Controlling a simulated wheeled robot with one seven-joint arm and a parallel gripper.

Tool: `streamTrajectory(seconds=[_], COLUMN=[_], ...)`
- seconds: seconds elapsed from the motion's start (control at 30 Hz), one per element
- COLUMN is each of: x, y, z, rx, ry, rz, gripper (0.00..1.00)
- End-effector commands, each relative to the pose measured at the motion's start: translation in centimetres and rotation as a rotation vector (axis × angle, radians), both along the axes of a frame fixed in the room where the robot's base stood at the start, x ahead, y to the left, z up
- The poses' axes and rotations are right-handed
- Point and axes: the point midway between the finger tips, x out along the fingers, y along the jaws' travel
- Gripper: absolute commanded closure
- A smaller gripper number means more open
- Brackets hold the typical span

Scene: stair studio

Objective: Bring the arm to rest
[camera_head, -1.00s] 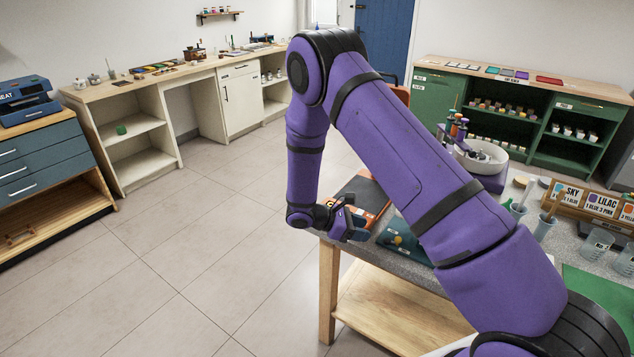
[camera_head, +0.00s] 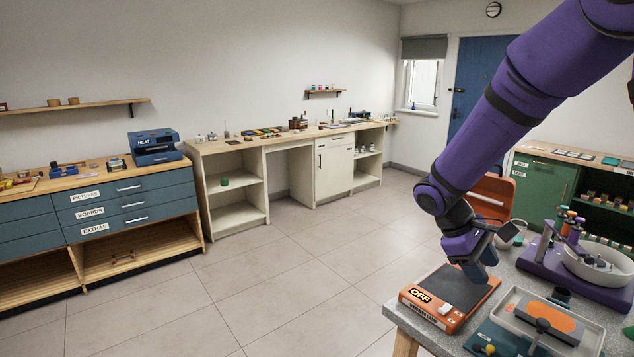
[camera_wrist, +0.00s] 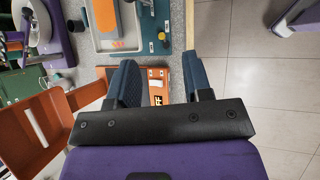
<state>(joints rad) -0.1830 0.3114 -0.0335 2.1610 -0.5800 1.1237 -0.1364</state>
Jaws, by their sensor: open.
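My gripper (camera_head: 476,268) hangs at the end of my purple arm, pointing down above the orange device with a dark top and an OFF label (camera_head: 447,298). In the wrist view my two blue fingers (camera_wrist: 160,84) stand apart with nothing held between them. The orange device (camera_wrist: 158,84) shows below and between the fingers. I cannot tell exactly how high the fingertips are above it.
A tray with an orange patch (camera_head: 546,318) lies beside the device on the grey table. A purple stand with a white bowl (camera_head: 600,262) is behind it. An orange chair (camera_head: 492,195) stands beyond. Open floor (camera_head: 290,285) lies left of the table.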

Motion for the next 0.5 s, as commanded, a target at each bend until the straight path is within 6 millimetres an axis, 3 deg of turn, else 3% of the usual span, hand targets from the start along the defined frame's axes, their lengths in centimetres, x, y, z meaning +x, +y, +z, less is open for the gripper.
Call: streamTrajectory(seconds=[0.03,0.2,0.5], x=[-0.8,-3.6,-8.9], y=[-0.1,-0.1,0.3], z=[1.5,5.3,10.8], rx=[0.024,0.106,0.253], ry=[-0.041,-0.162,-0.375], rz=[-0.026,-0.113,-0.252], gripper=[0.54,0.54,0.54])
